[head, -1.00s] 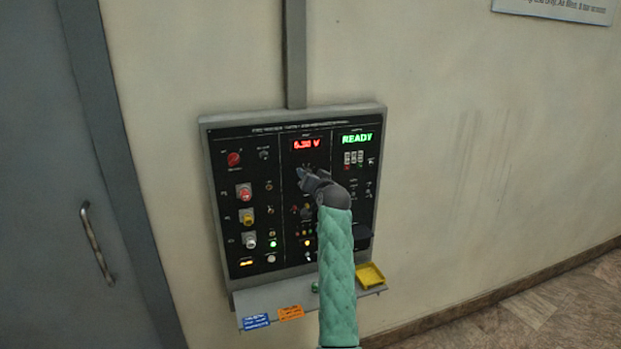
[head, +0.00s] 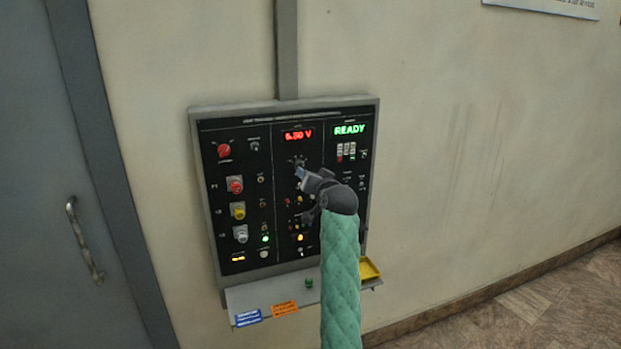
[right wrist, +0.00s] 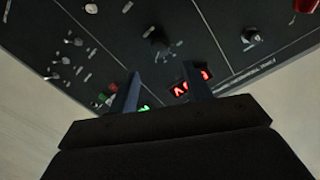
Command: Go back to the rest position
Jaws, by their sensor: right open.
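My right gripper (head: 300,172) is in front of the middle of a black control panel (head: 222,190) on the wall, near a dark knob below the red voltage display (head: 298,134). In the right wrist view the two fingers (right wrist: 165,88) stand apart with nothing between them, and the panel face (right wrist: 130,40) lies beyond them. A dark knob (right wrist: 160,38) shows past the fingertips. Whether the fingers touch the panel cannot be told. My right forearm hides part of the panel's lower right. My left gripper is not in view.
A shelf (head: 240,300) juts out below the panel, with blue (head: 248,318) and orange (head: 285,307) labels and a yellow tray (head: 369,269). A grey door with a handle (head: 85,240) is at the left. The wall and floor to the right are clear.

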